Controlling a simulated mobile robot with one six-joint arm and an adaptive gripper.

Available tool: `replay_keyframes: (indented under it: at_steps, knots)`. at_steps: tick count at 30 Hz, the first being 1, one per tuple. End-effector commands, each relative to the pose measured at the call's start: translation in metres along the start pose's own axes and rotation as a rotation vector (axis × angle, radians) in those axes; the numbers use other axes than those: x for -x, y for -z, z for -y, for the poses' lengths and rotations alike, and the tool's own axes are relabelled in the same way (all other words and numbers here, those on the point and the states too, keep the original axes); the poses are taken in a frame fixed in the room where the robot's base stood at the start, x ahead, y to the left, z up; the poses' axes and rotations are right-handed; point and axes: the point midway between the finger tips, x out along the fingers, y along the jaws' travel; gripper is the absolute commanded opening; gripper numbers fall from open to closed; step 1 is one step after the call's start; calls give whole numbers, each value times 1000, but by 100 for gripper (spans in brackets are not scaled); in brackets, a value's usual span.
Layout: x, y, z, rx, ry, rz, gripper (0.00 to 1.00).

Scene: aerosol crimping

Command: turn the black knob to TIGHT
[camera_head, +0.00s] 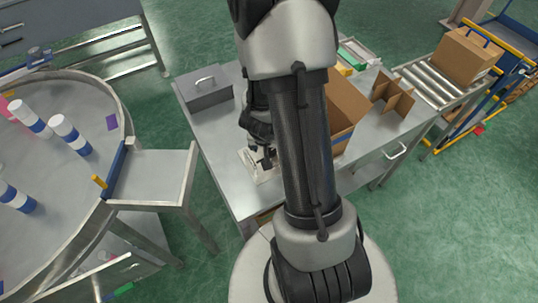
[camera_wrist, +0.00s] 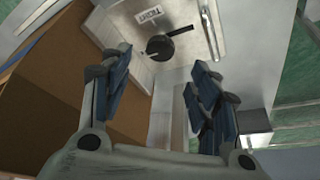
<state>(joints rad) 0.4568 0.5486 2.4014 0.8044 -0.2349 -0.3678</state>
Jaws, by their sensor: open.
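The black knob (camera_wrist: 160,47) shows in the wrist view on a pale plate, between and beyond my fingertips. It is round with a black bar that points to the picture's upper right. A white label (camera_wrist: 150,14) with dark lettering, apparently TIGHT, lies above and slightly left of the knob; the bar does not point at it. My gripper (camera_wrist: 160,64) is open and empty, its blue-padded fingers on either side of the knob in the picture, with no visible contact. In the head view my gripper (camera_head: 262,152) is over the pale plate (camera_head: 250,163), and the knob is hidden.
An open cardboard box (camera_head: 347,105) stands right of my arm on the steel table (camera_head: 225,165); its brown wall (camera_wrist: 45,95) fills the wrist view's left. A grey lidded box (camera_head: 205,92) and cardboard divider (camera_head: 393,97) are also on the table. A round table (camera_head: 75,190) with cans stands left.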

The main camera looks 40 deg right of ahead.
Motion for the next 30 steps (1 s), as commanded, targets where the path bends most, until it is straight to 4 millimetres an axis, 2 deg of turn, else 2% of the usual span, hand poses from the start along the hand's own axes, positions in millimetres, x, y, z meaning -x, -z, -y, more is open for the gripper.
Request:
replay_keyframes:
  at_steps: [1, 6, 12, 24, 30]
  knots:
    - [-17, -2, 0, -1, -1, 1, 56]
    - [-50, -2, 0, -1, -1, 1, 56]
    - [-72, -1, 0, 0, 0, 0, 56]
    - [-78, 1, 0, 1, 1, -1, 56]
    - [-78, 0, 0, 1, 1, 0, 43]
